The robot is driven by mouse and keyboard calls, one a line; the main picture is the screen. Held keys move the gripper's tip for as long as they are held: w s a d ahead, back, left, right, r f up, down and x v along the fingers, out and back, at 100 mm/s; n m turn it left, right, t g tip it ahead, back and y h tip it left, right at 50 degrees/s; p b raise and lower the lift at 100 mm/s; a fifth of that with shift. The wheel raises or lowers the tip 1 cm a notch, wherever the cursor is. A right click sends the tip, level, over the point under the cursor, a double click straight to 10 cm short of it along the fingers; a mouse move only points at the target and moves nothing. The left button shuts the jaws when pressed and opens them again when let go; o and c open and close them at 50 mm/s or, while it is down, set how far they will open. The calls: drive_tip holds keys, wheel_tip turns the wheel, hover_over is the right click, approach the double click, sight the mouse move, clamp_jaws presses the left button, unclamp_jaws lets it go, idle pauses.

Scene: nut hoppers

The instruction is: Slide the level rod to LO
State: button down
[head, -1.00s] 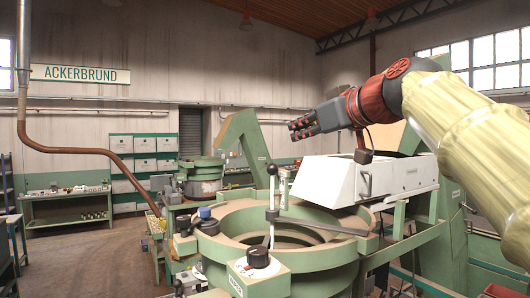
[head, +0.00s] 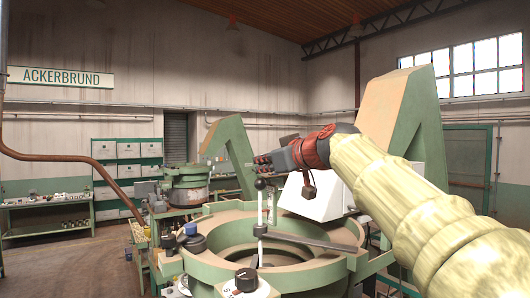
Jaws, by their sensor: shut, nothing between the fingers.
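An upright thin rod with a dark ball on top (head: 260,200) stands at the green bowl feeder. I cannot read any LO mark, nor be sure this is the level rod. My gripper (head: 266,164) is shut and empty. In the picture its fingertips appear just above and right of the ball; the depth gap between them is unclear.
The green bowl (head: 215,226) fills the front middle, with a black knob (head: 246,280) at its front. A white hopper (head: 318,198) stands behind my arm. A second feeder (head: 188,190) stands farther back left. Open floor lies at left.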

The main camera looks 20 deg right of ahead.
sight(262, 183)
drive_tip(key=shift+d+f, duration=0.1)
drive_tip(key=shift+f, duration=0.4)
wheel_tip(262, 183, down, 4)
drive_tip(key=b, duration=0.4)
drive_tip(key=shift+b, duration=0.4)
drive_tip(key=shift+r, duration=0.1)
